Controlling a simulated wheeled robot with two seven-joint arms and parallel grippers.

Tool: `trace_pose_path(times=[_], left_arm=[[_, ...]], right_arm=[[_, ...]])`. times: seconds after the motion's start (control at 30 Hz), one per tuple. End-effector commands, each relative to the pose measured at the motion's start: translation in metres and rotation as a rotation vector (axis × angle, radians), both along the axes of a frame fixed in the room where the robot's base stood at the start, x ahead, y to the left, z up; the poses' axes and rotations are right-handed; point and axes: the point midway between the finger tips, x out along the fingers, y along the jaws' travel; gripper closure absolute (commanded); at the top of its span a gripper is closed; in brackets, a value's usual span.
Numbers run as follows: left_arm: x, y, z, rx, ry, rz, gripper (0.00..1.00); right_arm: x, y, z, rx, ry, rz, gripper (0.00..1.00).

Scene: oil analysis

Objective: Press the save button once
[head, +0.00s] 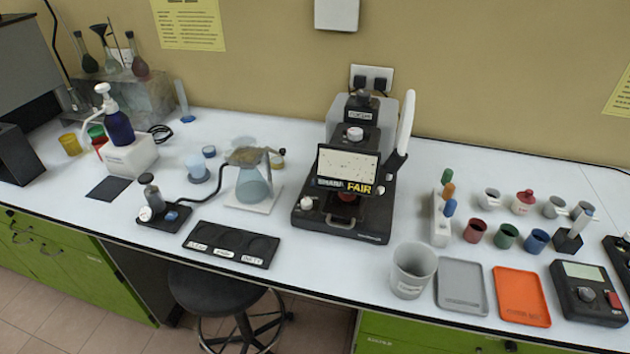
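A dark instrument (367,224) with a small tilted screen (347,166) stands at the middle of the bench. The screen shows a pale field with dark specks, and large yellow letters reading "FAIR" lie along its lower edge. A pale round knob or button (306,203) sits at the left front of its base; its label is too small to read. At the right, a dark handheld-style unit (588,292) has a grey screen, a dark knob and a small red spot. I cannot tell which control is the save button. Neither of my grippers is in view.
A flask (252,185) on a white plate and a black labelled tray (231,245) stand left of the instrument. A grey beaker (412,270), grey tray (461,287), orange tray (521,297) and several small cups stand right. A stool (215,290) is below the front edge.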

Motion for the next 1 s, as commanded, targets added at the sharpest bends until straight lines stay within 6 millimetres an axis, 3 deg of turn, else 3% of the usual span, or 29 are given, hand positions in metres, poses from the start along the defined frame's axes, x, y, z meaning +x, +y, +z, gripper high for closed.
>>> trace_pose_path(times=[0.17,0.43,1.0], left_arm=[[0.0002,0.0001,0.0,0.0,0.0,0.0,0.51],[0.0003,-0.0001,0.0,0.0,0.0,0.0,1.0],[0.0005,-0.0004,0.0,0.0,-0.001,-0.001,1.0]], right_arm=[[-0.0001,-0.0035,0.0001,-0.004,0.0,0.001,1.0],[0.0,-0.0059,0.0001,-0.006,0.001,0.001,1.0],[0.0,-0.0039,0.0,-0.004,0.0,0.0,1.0]])
